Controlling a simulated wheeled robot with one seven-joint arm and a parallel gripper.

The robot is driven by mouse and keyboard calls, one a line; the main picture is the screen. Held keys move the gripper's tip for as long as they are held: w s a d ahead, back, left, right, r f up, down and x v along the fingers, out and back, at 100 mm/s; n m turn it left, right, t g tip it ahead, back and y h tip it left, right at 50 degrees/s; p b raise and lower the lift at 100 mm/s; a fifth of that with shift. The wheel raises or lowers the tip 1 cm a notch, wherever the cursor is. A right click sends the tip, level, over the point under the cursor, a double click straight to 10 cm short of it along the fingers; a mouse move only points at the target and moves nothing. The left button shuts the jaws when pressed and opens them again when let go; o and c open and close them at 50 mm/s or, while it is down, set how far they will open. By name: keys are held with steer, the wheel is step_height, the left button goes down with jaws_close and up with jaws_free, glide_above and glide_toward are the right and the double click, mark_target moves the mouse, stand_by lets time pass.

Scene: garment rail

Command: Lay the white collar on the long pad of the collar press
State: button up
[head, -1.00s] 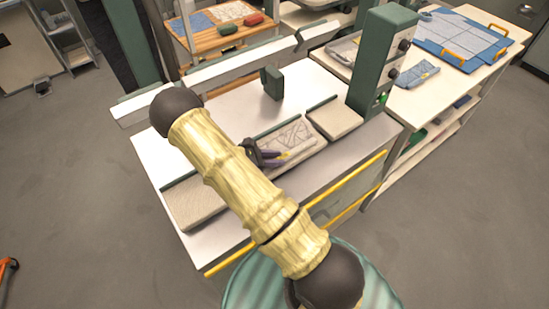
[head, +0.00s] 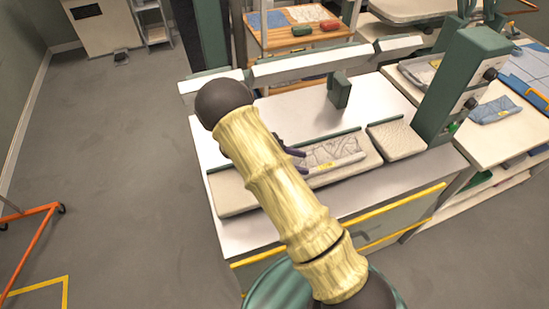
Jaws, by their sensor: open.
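The white collar (head: 338,150), with grey line marks and a yellow tag (head: 325,166) on its front edge, lies flat on the right part of the long pad (head: 233,195) of the collar press. My gripper (head: 298,158) is open at the collar's left end. Its dark purple fingers are partly hidden behind my arm, and I cannot tell whether they touch the collar. My arm also hides the middle-left of the long pad.
A short pad (head: 396,141) sits right of the long pad, beside the green press column (head: 464,85). A small green block (head: 339,90) stands behind the pads. A side table (head: 488,130) at right holds blue cloth pieces (head: 496,109). An orange rail (head: 32,245) stands far left.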

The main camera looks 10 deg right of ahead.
steer(key=b+v, duration=0.1)
steer(key=v, duration=0.7)
steer(key=shift+a+r+b, duration=0.1)
steer(key=shift+b, duration=0.3)
steer(key=shift+s+d+r, duration=0.15)
steer(key=shift+d, duration=0.15)
steer(key=s+d+r+m+t+y, duration=0.2)
steer(key=s+r+m+y, duration=0.2)
steer(key=s+m+y, duration=0.2)
steer(key=s+d+r+m+t+y, duration=0.3)
steer(key=s+r+m+y, duration=0.1)
steer(key=s+m+y, duration=0.3)
steer(key=s+m, duration=0.2)
steer(key=m, duration=0.2)
steer(key=shift+s+d+r+y, duration=0.15)
steer(key=shift+s+d+y, duration=0.15)
steer(key=shift+d, duration=0.05)
